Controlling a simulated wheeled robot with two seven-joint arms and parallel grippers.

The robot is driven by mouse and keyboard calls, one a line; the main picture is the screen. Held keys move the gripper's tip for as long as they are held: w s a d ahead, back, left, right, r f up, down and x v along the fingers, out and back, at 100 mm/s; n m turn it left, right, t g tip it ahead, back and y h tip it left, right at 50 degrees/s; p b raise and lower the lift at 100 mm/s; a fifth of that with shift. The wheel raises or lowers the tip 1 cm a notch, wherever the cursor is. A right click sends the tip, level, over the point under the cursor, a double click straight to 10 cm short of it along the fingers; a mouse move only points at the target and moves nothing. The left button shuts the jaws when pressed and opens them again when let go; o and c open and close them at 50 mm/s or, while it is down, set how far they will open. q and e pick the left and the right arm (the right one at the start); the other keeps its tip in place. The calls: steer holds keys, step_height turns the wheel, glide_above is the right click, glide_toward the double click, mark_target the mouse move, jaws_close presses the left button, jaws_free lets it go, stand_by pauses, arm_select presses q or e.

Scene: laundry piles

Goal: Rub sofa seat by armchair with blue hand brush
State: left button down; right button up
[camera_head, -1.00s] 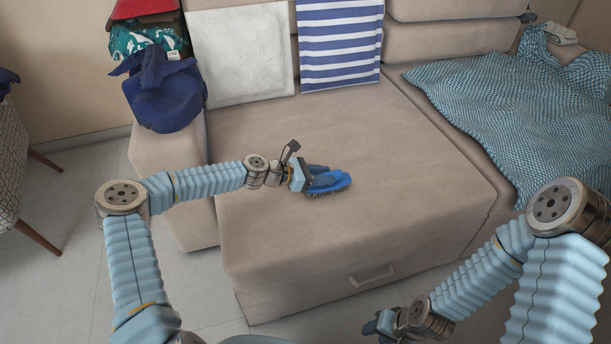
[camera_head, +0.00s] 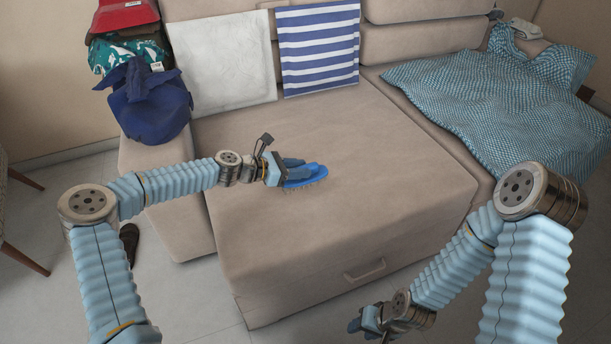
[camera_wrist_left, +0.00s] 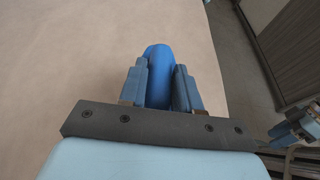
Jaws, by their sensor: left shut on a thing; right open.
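The blue hand brush (camera_head: 308,176) is in my left gripper (camera_head: 284,172), low over the beige sofa seat (camera_head: 350,140), bristles down. The bristles look close to or on the fabric; I cannot tell for certain. In the left wrist view the brush handle (camera_wrist_left: 158,75) sits between the two fingers of my left gripper (camera_wrist_left: 160,85), which is shut on it. My right gripper (camera_head: 368,322) is open and empty, low in front of the sofa's front face. The armchair (camera_head: 3,205) shows only as a sliver at the left edge.
A blue bag (camera_head: 150,105) and folded clothes (camera_head: 125,55) are piled on the left armrest. A white cushion (camera_head: 222,65) and a striped towel (camera_head: 320,50) lean on the backrest. A checkered blanket (camera_head: 500,100) covers the right part. The seat's middle is clear.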

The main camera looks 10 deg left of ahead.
arm_select(q)
steer(key=shift+r, duration=1.5)
